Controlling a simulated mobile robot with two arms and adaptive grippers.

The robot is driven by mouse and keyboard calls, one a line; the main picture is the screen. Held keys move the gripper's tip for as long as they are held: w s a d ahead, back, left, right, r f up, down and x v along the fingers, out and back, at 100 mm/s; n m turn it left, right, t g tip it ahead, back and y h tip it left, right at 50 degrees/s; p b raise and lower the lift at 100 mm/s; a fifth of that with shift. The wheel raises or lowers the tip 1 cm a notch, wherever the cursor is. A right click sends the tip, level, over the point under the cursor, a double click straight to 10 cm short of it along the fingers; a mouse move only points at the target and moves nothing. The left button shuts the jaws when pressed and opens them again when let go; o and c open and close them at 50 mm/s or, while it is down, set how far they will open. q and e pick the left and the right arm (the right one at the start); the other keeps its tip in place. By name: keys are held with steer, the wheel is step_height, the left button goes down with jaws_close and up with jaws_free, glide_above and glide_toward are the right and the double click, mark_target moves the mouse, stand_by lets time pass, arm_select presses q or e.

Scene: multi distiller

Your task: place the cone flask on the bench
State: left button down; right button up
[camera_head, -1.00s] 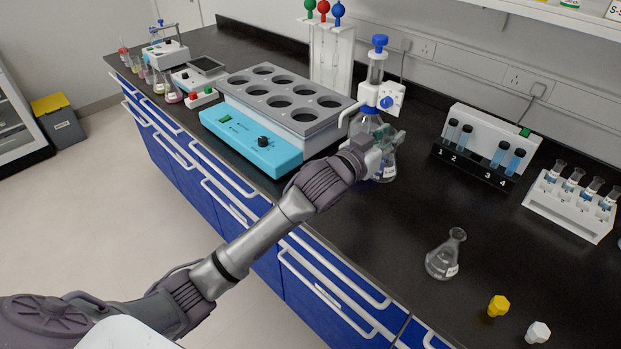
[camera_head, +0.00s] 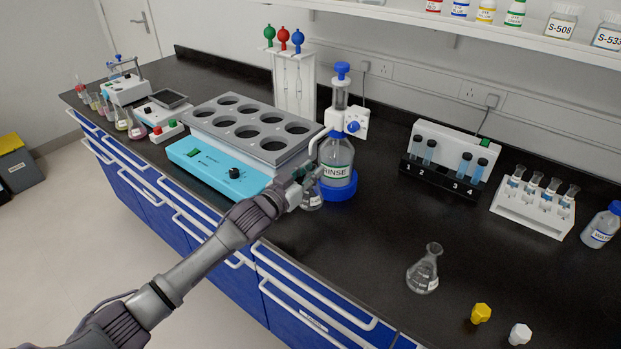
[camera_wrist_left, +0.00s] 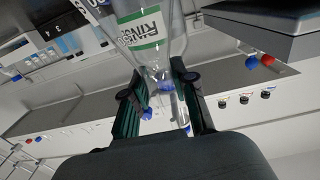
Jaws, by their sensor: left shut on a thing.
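My left gripper (camera_head: 304,184) is shut on a clear cone flask (camera_head: 313,198), in front of and left of the RINSE bottle (camera_head: 336,160). The flask is partly hidden by the gripper, and I cannot tell whether its base touches the bench (camera_head: 350,240). In the left wrist view, the gripper (camera_wrist_left: 160,105) has clear glass between its two dark fingers, with the RINSE bottle (camera_wrist_left: 150,30) just beyond. A second clear cone flask (camera_head: 424,272) with a small label stands upright on the bench to the right. My right gripper is not in view.
The turquoise block with round wells (camera_head: 235,140) is close on the left of the gripper. A black vial rack (camera_head: 440,175), a white tube rack (camera_head: 535,210) and yellow (camera_head: 481,313) and white caps (camera_head: 520,334) are to the right. Bench between is clear.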

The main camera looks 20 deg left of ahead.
arm_select(q)
steer(key=shift+f, duration=1.25)
steer(key=shift+f, duration=0.1)
steer(key=c, duration=0.9)
jaws_free()
steer(key=shift+r, duration=0.2)
steer(key=b+v, duration=0.1)
steer(key=v, duration=1.1)
